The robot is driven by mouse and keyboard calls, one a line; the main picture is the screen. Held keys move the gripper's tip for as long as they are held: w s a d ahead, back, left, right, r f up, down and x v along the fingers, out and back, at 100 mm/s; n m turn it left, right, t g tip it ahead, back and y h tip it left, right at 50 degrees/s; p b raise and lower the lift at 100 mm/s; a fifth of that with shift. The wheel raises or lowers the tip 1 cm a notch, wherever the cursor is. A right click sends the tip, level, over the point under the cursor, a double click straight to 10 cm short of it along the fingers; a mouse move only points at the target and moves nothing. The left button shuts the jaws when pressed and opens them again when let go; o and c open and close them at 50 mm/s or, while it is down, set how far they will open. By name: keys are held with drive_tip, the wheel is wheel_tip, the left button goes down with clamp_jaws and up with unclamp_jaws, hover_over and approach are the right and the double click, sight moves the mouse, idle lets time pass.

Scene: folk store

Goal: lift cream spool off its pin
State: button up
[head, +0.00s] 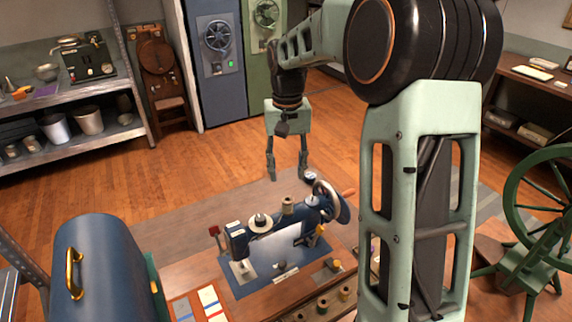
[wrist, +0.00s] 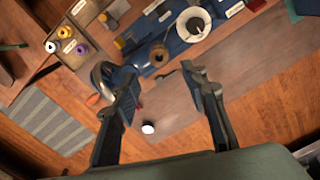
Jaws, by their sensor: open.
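A blue sewing machine (head: 275,245) stands on the wooden table. A small cream-tan spool (head: 288,205) sits upright on top of its arm; it also shows in the wrist view (wrist: 160,56), and its pin is hard to make out. Left of it on the machine is a wider white disc (head: 260,221) with a dark centre. My gripper (head: 287,172) points down, open and empty, above and behind the machine in the head view. In the wrist view the spool appears just beyond the gap between my open fingers (wrist: 159,78), apart from them.
The handwheel (head: 333,200) with its orange handle rises at the machine's right. A dark white-topped object (head: 310,178) stands behind the machine. A wooden tray with several spools (head: 322,304) lies in front. A blue domed case (head: 105,265) stands left; a green wheel (head: 545,185) stands right.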

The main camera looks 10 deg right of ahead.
sight(287, 196)
drive_tip(key=shift+f+b, duration=3.35)
drive_tip(key=shift+f, duration=1.55)
drive_tip(key=c, duration=0.7)
drive_tip(key=shift+r, duration=0.1)
drive_tip(key=shift+r+p, duration=2.85)
drive_tip(key=shift+r, duration=0.35)
